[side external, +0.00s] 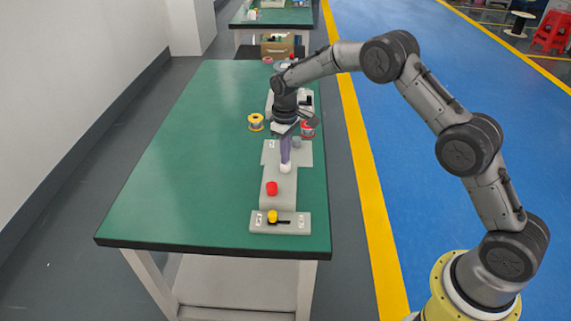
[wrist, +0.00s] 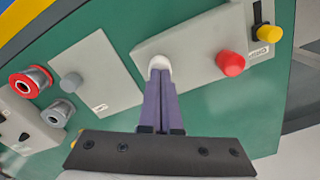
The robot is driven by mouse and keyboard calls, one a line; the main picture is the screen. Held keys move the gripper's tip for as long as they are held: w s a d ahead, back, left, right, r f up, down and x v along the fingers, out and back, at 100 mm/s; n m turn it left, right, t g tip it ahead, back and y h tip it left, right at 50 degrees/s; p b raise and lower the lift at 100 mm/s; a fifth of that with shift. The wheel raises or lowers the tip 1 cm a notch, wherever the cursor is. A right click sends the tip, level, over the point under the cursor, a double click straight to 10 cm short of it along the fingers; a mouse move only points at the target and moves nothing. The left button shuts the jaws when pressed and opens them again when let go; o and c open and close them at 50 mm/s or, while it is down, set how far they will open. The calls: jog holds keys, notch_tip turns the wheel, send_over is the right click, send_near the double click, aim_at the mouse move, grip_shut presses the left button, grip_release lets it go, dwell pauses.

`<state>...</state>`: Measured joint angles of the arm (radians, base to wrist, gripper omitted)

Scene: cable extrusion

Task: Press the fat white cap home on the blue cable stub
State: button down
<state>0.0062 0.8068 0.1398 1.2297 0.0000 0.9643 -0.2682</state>
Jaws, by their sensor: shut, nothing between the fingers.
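The fat white cap (side external: 285,168) stands on a light grey plate (side external: 284,191) on the green table. In the wrist view the white cap (wrist: 159,62) shows just beyond my fingertips. My gripper (side external: 285,161) points down with its purple fingers shut and empty. The fingertips (wrist: 160,74) are right at the cap, over its top; I cannot tell whether they touch it. No blue cable stub shows; whatever lies under the cap is hidden, so I cannot tell how deep the cap sits.
A red cap (side external: 271,188) stands nearby on the same plate. In front is a panel with a yellow knob (side external: 272,216). Behind are a grey knob (side external: 297,142), a red spool (side external: 308,129) and a yellow spool (side external: 256,121). The table's left side is clear.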

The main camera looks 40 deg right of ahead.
notch_tip(320, 180, up, 7)
dwell(0.9)
